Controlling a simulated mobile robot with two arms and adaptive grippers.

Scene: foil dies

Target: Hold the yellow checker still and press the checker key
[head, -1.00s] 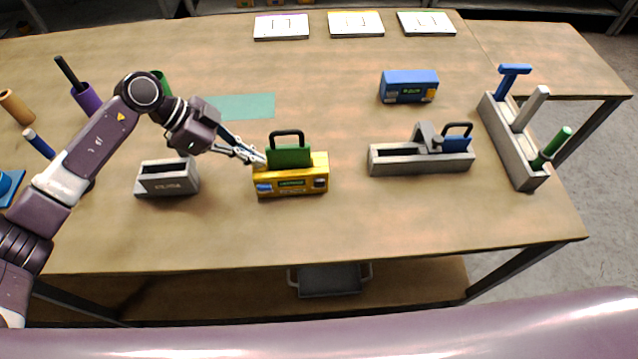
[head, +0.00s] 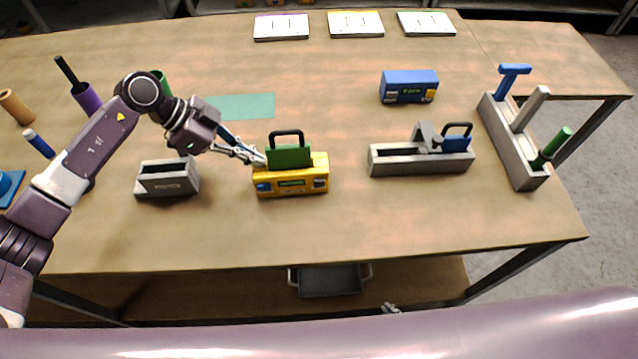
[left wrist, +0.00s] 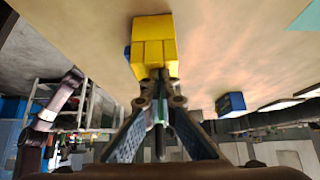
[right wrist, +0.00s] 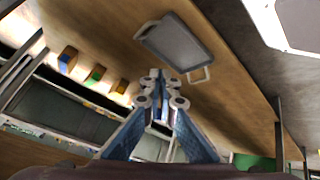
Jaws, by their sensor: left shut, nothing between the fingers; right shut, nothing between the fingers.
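The yellow checker (head: 318,182) stands near the middle of the table, with a green die (head: 289,156) with a black handle seated in its top. Its front carries a dark label and small blue parts. I cannot tell which part is the key. My left gripper (head: 262,161) is shut and empty, its tips at the checker's left end. In the left wrist view the tips (left wrist: 160,76) lie against or very close to the yellow checker (left wrist: 155,42); contact is uncertain. My right gripper (head: 390,308) is shut and empty, low beyond the table's front edge, mostly hidden by my body.
A grey open holder (head: 167,188) stands left of the checker. A peg rack (head: 515,150) stands at the right. The front tabletop is clear. A tray (head: 330,281) lies below.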

